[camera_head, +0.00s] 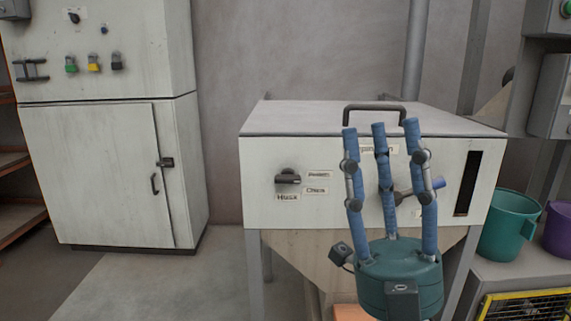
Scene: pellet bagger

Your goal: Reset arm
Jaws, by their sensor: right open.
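My right gripper (382,135) is in front of the white hopper box (260,165) of the bagger, with its blue fingers pointing up. The fingers are spread apart and hold nothing. Its teal palm is at the bottom of the view. The fingers hide part of the box's front, including most of a label and part of a handle or lever behind them. I cannot tell whether they touch the box. A black rotary knob (288,177) with small labels is on the box front, left of the gripper. My left gripper is not in view.
A black handle (374,108) is on the box's lid. A teal bucket (508,228) and a purple bucket (559,230) stand at the right. The floor (190,285) between cabinet and bagger is clear.

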